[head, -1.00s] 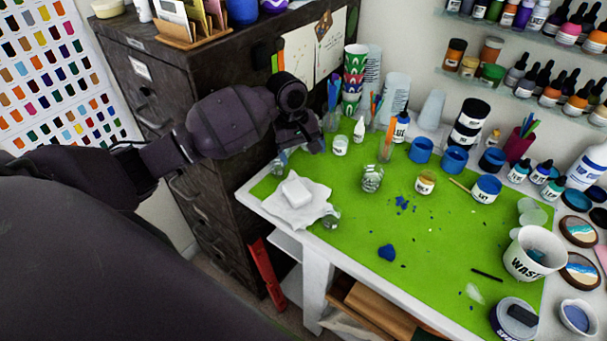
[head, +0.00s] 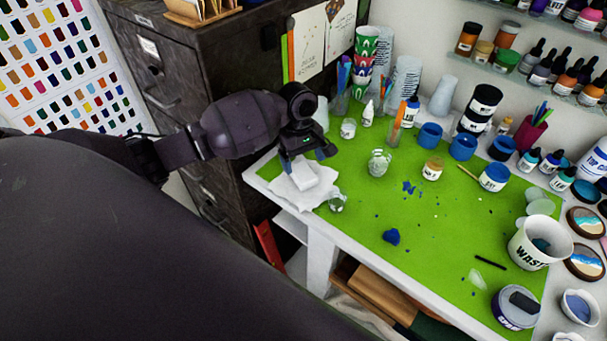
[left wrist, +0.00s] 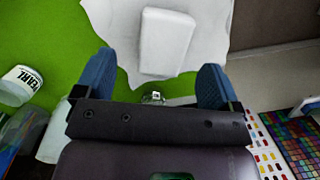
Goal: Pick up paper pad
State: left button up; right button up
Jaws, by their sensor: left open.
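The paper pad (head: 310,179) is a small white block lying on a crumpled white sheet (head: 283,188) at the left corner of the green mat. In the left wrist view the pad (left wrist: 168,42) lies just ahead of the fingers, on the white sheet (left wrist: 112,18). My left gripper (head: 307,158) is open and empty, with its blue fingertips close above the pad and partly covering it in the head view. In the left wrist view the gripper's blue fingers (left wrist: 156,76) are spread wider than the pad. My right gripper is in neither view.
Stacked patterned cups (head: 364,62) stand behind. A dark cabinet (head: 225,70) borders the table at left.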

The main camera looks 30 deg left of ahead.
aim_at(303, 172)
pick_arm(q)
jog(key=shift+s+d+f, duration=0.1)
jog(key=shift+s+f, duration=0.1)
jog(key=shift+f, duration=0.9)
jog(key=shift+s+d+f, duration=0.1)
jog(key=shift+s+f, duration=0.05)
jog(key=shift+f, duration=0.95)
jog(key=c, duration=1.1)
jog(key=shift+o, duration=0.2)
notch_tip(303, 172, up, 20)
jog(key=o, duration=0.3)
jog(key=shift+c, duration=0.8)
